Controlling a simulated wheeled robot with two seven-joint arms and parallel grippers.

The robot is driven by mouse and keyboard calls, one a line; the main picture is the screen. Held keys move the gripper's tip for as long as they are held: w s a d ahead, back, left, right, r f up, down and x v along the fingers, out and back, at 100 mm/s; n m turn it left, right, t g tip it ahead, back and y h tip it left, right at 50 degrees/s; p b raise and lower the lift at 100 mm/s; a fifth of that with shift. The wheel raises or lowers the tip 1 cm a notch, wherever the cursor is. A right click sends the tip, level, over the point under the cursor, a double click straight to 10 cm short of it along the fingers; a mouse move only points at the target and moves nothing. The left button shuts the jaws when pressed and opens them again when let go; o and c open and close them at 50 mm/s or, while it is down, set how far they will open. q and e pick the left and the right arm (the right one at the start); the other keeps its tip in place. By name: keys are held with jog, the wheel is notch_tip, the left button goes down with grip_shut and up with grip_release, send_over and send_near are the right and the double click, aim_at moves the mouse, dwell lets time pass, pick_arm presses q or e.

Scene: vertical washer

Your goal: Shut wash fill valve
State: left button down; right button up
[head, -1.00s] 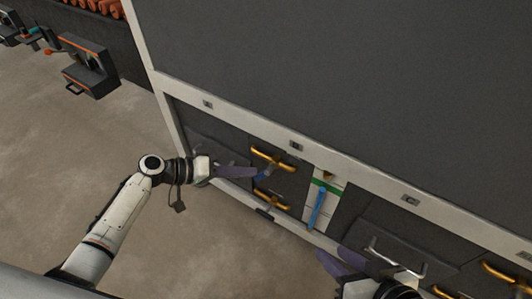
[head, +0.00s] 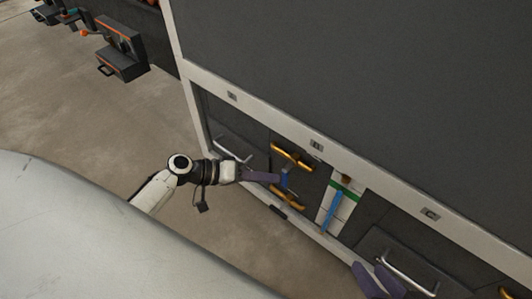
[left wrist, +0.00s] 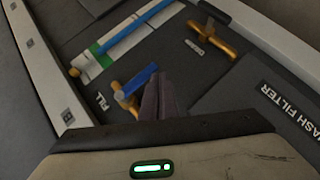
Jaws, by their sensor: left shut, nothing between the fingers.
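The fill valve shows in the left wrist view as a blue lever (left wrist: 139,79) on a brass fitting (left wrist: 124,93), beside a label reading FILL (left wrist: 101,101). My right gripper (head: 376,279) is at the bottom, fingers apart, away from this valve.
A long blue bar (head: 332,212) on a white and green panel stands right of the valve. Another brass pipe (left wrist: 212,38) and a WASH FILTER label (left wrist: 289,105) are near. The washer's pale frame (head: 300,135) runs above the recess. Open floor lies left.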

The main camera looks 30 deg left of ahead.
pick_arm(q)
jog(key=shift+d, duration=0.1)
pick_arm(e)
jog(key=shift+r, duration=0.1)
dwell(0.3)
